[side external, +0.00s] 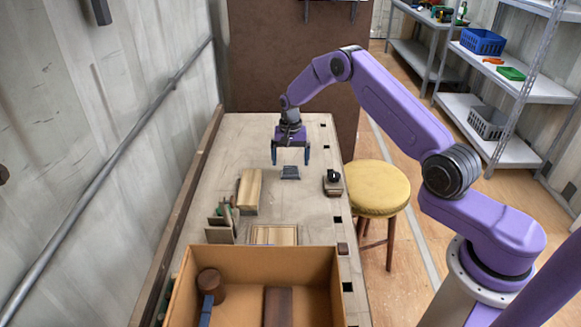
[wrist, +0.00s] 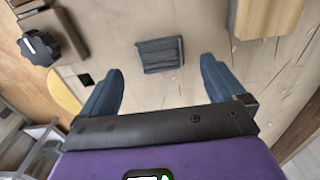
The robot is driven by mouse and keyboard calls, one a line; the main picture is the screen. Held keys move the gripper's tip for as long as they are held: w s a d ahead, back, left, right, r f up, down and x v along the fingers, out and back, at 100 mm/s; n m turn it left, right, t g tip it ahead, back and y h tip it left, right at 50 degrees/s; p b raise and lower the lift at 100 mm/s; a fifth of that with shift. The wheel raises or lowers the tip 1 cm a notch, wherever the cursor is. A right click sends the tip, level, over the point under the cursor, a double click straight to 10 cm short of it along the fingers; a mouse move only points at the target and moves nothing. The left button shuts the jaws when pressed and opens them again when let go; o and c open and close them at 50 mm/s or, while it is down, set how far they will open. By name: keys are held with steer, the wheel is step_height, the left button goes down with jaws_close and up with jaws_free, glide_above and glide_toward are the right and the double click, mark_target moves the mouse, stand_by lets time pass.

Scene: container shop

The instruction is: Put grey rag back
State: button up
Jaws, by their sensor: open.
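The grey rag (side external: 290,172) lies folded on the workbench (side external: 265,135), towards its middle. In the wrist view the rag (wrist: 160,55) lies flat on the wood, ahead of the jaws and roughly between them. My gripper (side external: 291,163) points down above the bench, close over the rag in the side view. In the wrist view my gripper (wrist: 158,75) has its two blue fingers wide apart with nothing between them. I cannot tell the exact height of the fingertips above the rag.
A wooden block (side external: 250,188) lies left of the rag, and a small black-knobbed device (side external: 333,184) lies right of it. A small rack (side external: 222,225) and a large cardboard box (side external: 255,254) stand nearer the camera. A yellow stool (side external: 376,187) stands beside the bench. The bench's far end is clear.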

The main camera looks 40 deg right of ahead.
mark_target(291, 167)
step_height(291, 167, up, 8)
steer(key=s+a+r+n, duration=0.5)
steer(key=s+a+r, duration=0.1)
steer(key=s+a, duration=0.3)
steer(key=s+a+r+n, duration=0.5)
steer(key=s+a+r, duration=0.1)
steer(key=s+a, duration=0.25)
steer(key=s+d+n, duration=0.2)
steer(key=s+n, duration=0.3)
steer(key=s, duration=0.8)
steer(key=s+d+r+n, duration=0.1)
steer(key=s+n, duration=0.5)
steer(key=s, duration=0.8)
steer(key=shift+s+d+r+n, duration=0.15)
steer(key=shift+s+d+n, duration=0.05)
steer(key=shift+d+n, duration=0.15)
